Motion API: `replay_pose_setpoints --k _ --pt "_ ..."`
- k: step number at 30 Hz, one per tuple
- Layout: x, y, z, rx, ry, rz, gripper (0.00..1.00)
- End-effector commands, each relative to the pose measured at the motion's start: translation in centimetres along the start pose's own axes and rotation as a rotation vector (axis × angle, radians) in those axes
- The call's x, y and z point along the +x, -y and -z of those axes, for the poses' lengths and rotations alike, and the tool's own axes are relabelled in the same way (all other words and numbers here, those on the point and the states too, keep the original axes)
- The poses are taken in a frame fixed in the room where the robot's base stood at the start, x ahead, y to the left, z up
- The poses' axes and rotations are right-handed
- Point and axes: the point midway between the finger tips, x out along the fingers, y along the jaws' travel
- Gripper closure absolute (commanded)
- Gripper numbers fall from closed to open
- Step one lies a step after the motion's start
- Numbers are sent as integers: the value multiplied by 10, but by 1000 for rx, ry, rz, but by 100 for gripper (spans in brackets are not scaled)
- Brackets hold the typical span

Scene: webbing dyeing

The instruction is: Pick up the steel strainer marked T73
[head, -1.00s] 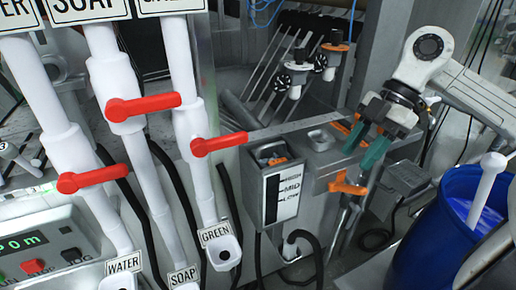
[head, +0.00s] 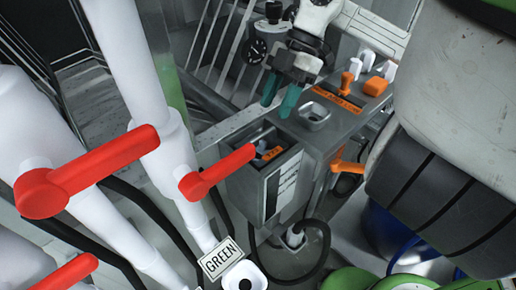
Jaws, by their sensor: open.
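My gripper (head: 279,99) hangs above the steel ledge, its two teal fingers apart with nothing between them. Just below it, a grey open-topped box (head: 262,190) with a white level scale holds something with an orange tag (head: 269,154). The tag's lettering is too small to read for sure, and most of what it is on is hidden inside the box. A small square steel cup (head: 315,113) is set in the ledge right of the fingers. I cannot read T73 on anything, so I cannot tell which piece is the strainer.
Red valve handles (head: 215,172) on white pipes stand close at the left. Orange and white knobs (head: 376,86) line the ledge's right side. A black hose loops below the box.

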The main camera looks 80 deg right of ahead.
Motion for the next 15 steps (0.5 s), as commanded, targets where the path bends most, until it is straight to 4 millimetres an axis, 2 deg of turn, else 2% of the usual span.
replay_pose_setpoints --k 3,10,15 --pt "13 0 1 0 -2 1 58" --pt "28 -2 1 1 -3 2 58" --pt "52 -5 0 1 -4 1 58"
